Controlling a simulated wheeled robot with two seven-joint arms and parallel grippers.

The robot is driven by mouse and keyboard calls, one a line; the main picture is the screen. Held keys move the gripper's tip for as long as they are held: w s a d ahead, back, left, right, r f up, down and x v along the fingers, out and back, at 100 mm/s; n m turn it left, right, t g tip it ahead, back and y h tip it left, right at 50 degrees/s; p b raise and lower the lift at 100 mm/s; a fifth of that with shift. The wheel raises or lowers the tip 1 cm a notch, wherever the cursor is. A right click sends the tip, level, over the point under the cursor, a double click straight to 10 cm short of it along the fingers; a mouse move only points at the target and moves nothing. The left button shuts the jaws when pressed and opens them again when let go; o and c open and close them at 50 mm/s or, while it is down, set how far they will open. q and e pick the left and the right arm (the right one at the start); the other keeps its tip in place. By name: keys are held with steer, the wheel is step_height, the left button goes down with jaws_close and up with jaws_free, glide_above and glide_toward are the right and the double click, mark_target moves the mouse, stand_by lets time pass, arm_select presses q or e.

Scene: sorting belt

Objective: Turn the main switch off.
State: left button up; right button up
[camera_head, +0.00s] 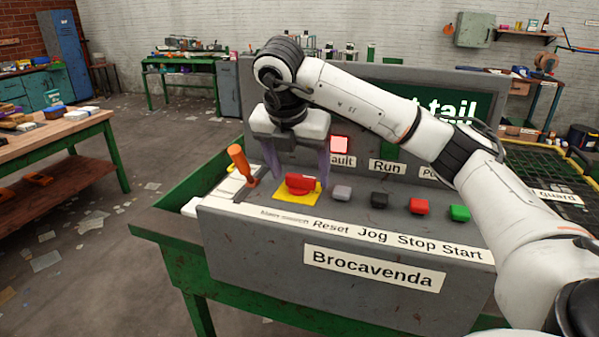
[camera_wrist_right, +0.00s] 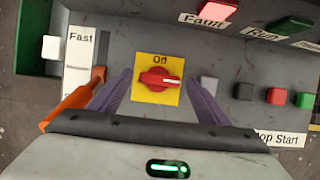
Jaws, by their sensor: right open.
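The main switch is a red rotary knob (camera_head: 300,184) on a yellow plate (camera_head: 284,197) on the sloped grey console. In the right wrist view the knob (camera_wrist_right: 158,79) has its grip bar lying roughly crosswise, and the plate has lettering above the knob that looks like "Off" or "On". My right gripper (camera_head: 298,176) points down over the knob with its purple fingers apart. In the wrist view the fingers stand on either side of the plate, clear of the knob. My left gripper is not in view.
An orange lever (camera_head: 241,164) stands just left of the plate, close to my left-hand finger. Grey, black (camera_head: 380,200), red (camera_head: 419,206) and green (camera_head: 459,213) buttons sit to the right. A red "Fault" lamp (camera_head: 339,145) is lit behind.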

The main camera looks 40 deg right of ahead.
steer(key=shift+d+f, duration=0.1)
steer(key=shift+f, duration=0.25)
steer(key=c, duration=1.1)
steer(key=shift+o, duration=0.2)
